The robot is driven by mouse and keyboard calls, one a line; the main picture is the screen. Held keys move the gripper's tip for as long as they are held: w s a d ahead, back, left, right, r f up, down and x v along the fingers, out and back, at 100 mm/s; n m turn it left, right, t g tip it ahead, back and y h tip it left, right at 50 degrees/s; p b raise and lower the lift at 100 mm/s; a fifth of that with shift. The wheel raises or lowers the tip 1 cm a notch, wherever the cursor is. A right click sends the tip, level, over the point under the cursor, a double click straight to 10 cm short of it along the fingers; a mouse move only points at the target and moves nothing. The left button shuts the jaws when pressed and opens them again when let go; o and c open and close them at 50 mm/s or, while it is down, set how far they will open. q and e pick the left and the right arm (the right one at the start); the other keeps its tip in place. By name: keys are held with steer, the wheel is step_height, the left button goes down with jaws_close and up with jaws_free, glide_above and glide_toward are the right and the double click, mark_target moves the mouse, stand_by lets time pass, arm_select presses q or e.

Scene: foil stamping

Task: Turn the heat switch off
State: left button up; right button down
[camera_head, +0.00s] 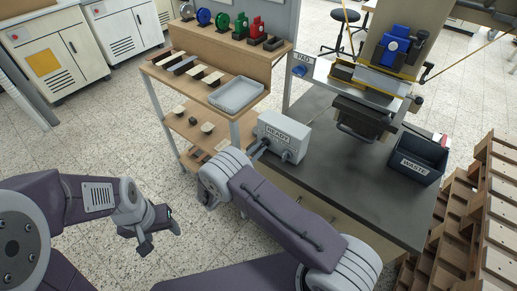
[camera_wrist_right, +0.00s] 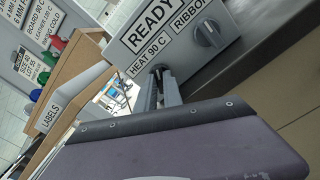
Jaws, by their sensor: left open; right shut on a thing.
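The grey control box (camera_head: 285,128) with a READY display sits on the dark bench's left edge; it also shows in the right wrist view (camera_wrist_right: 228,20). Its front has a heat switch (camera_wrist_right: 158,70) under a "HEAT 90 C" label and a ribbon knob (camera_wrist_right: 209,34) to the right. My right gripper (camera_head: 261,147) is at the box front, shut on the heat switch; in the wrist view its fingers (camera_wrist_right: 160,88) mostly hide the switch, so its turn angle cannot be told. My left gripper (camera_head: 158,228) is open and empty over the floor, away from the box.
A stamping press (camera_head: 372,85) stands behind the box on the dark bench (camera_head: 345,165), with a WASTE bin (camera_head: 418,157) to its right. A wooden shelf (camera_head: 160,72) with a grey tray (camera_head: 237,95) stands at left. Pallets (camera_head: 480,215) are at right. Floor around my left gripper is clear.

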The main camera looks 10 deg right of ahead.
steer(key=n, duration=0.5)
steer(key=shift+n, duration=0.4)
steer(key=shift+n+p, duration=0.3)
steer(key=c, duration=1.5)
jaws_free()
steer(key=shift+w+d+f, duration=0.1)
